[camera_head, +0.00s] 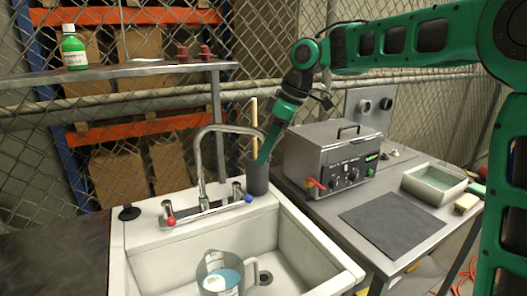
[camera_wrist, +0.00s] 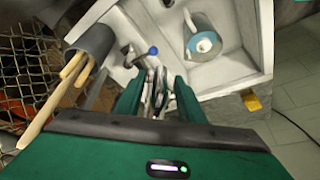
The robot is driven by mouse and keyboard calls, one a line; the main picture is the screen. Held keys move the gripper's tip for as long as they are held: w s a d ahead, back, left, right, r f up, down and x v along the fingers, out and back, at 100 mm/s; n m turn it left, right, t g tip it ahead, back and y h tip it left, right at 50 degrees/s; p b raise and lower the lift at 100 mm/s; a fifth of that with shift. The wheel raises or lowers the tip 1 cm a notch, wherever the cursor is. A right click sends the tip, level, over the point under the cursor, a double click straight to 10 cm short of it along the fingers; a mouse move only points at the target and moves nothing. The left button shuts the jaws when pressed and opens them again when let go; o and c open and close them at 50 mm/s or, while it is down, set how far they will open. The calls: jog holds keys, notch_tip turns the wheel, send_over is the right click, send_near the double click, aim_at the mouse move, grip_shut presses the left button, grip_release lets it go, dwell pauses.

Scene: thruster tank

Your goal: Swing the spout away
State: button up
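The chrome gooseneck spout (camera_head: 199,155) rises from the faucet at the back of the white sink (camera_head: 336,268). Its arch reaches right toward my gripper (camera_head: 264,155), which points down beside the spout's far end, in front of the grey holder. In the wrist view my gripper's two green fingers (camera_wrist: 158,95) stand apart, with chrome metal showing in the gap between them. I cannot tell whether either finger touches the spout. A red knob (camera_head: 171,221) and a blue knob (camera_head: 248,199) mark the faucet handles; the blue knob also shows in the wrist view (camera_wrist: 153,50).
A clear pitcher (camera_head: 205,262) with blue contents stands in the basin. A grey holder (camera_head: 257,182) with wooden sticks stands right behind the faucet; it also shows in the wrist view (camera_wrist: 92,40). A steel bath unit (camera_head: 318,160) is on the right bench. A shelf (camera_head: 120,71) runs above left.

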jog(key=v, duration=1)
jog(key=shift+r, duration=0.3)
jog(key=shift+d, duration=0.15)
jog(key=s+d+f+m+h, duration=0.1)
jog(key=s+d+f+m, duration=0.5)
jog(key=d, duration=0.3)
jog(key=s+d+f+m+h, duration=0.2)
jog(key=s+d+f+m, duration=0.4)
jog(key=d, duration=0.3)
jog(key=s+d+f+m, duration=0.4)
jog(key=s+d+f, duration=0.2)
jog(key=s, duration=0.5)
jog(key=s+d+f+m+g+h, duration=0.1)
jog(key=s+d+f+m, duration=0.3)
jog(key=s, duration=0.7)
notch_tip(320, 180, down, 3)
jog(key=shift+d+m+g, duration=0.3)
jog(key=shift+d, duration=0.75)
